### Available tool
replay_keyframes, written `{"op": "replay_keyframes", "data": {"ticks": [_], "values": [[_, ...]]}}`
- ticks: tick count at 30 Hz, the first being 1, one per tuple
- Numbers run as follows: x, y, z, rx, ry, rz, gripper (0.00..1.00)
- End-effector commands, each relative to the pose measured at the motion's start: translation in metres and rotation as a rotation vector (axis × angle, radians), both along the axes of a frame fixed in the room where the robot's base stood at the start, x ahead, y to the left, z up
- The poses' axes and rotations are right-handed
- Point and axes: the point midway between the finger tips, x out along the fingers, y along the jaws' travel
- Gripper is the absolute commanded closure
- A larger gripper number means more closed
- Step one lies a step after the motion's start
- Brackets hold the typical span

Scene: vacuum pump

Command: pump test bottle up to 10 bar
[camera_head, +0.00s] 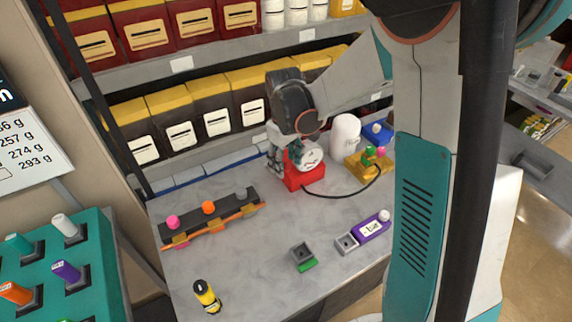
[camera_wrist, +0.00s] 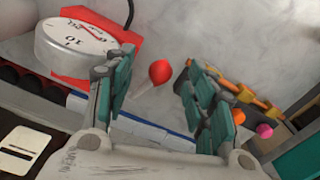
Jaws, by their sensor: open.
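The red pump unit (camera_head: 305,176) stands on the grey worktop, with a round white gauge (camera_head: 311,157) on it. The gauge also shows in the wrist view (camera_wrist: 78,48), where a red needle and "10" are visible. A red knob on a pale stem (camera_wrist: 160,72) is in the gap between my fingers, apart from both. My gripper (camera_wrist: 157,80) is open beside the pump's left side; it shows in the head view (camera_head: 275,155). A black hose runs from the pump to a yellow block with a green valve (camera_head: 369,160). I cannot tell which object is the test bottle.
A white rounded container (camera_head: 345,134) stands behind the pump. A black rack (camera_head: 222,215) with coloured knobs is at left. A yellow-black bottle (camera_head: 207,297), a grey-green tray (camera_head: 303,257) and a purple "bar" box (camera_head: 372,228) are in front. Bins line the back shelves.

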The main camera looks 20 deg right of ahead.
Motion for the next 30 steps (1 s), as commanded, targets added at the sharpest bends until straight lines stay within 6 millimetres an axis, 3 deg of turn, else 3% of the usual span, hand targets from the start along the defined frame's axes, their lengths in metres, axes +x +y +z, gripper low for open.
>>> {"op": "replay_keyframes", "data": {"ticks": [12,19,30], "values": [[0.0,0.0,-0.008,0.0,0.0,0.0,0.5],[0.0,0.0,-0.008,0.0,0.0,0.0,1.0],[-0.007,-0.002,-0.016,0.009,-0.047,-0.001,1.0]]}}
